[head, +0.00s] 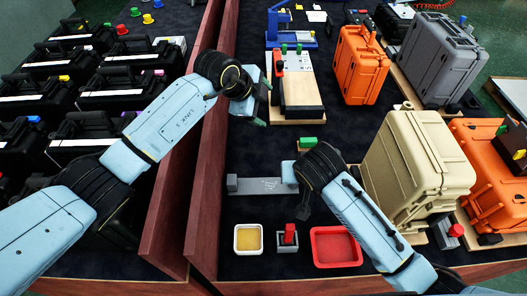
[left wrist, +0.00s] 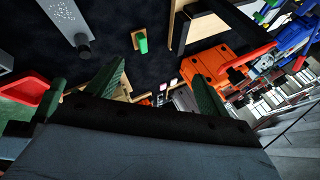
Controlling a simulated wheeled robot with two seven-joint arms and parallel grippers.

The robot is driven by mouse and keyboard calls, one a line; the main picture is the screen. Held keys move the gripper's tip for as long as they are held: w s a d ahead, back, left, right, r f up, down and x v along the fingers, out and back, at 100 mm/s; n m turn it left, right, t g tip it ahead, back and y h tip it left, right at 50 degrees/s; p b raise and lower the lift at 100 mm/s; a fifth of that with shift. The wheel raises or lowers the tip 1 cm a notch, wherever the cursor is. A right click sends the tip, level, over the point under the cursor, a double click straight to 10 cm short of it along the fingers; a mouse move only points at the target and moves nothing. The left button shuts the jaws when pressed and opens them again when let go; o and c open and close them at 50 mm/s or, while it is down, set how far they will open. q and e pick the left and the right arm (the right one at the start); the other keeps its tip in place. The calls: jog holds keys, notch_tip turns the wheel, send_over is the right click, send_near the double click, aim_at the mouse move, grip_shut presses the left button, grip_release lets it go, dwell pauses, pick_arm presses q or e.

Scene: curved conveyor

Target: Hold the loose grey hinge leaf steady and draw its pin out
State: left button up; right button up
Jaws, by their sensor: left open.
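The grey hinge leaf (head: 262,186) lies on the dark surface left of my right wrist, with a small upright grey block at its left end. In the left wrist view a grey piece (left wrist: 66,18) with a dark round end shows at the top left and looks like the same leaf. I cannot clearly make out its pin. My left gripper (head: 262,105) is open and empty, above the surface and behind the leaf; its green fingers also show in the left wrist view (left wrist: 158,68). My right gripper (head: 303,207) is by the leaf's right end, its jaws mostly hidden by its wrist.
A yellow-filled tray (head: 237,250), a red block on a grey base (head: 289,236) and a red tray (head: 313,251) stand in front. A beige case (head: 385,150) and orange case (head: 348,75) stand to the right. A red-brown wall (head: 205,175) runs along the left.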

pick_arm(q)
jog(key=s+d+f+n+g+y, duration=0.1)
jog(key=s+f+n+g+y, duration=0.15)
jog(key=s+f, duration=0.35)
jog(key=n+g+y, duration=0.1)
jog(key=g+y, duration=0.2)
send_near(263, 186)
jog(key=shift+t, duration=0.25)
jog(key=f, duration=0.4)
jog(key=shift+s+f, duration=0.2)
jog(key=shift+s, duration=0.05)
jog(key=shift+w+d+f, duration=0.1)
jog(key=shift+w+f, duration=0.1)
jog(key=shift+f, duration=0.85)
jog(key=shift+s+f, duration=0.15)
jog(key=shift+f, duration=0.3)
jog(key=c, duration=1.4)
jog(key=shift+o, duration=0.2)
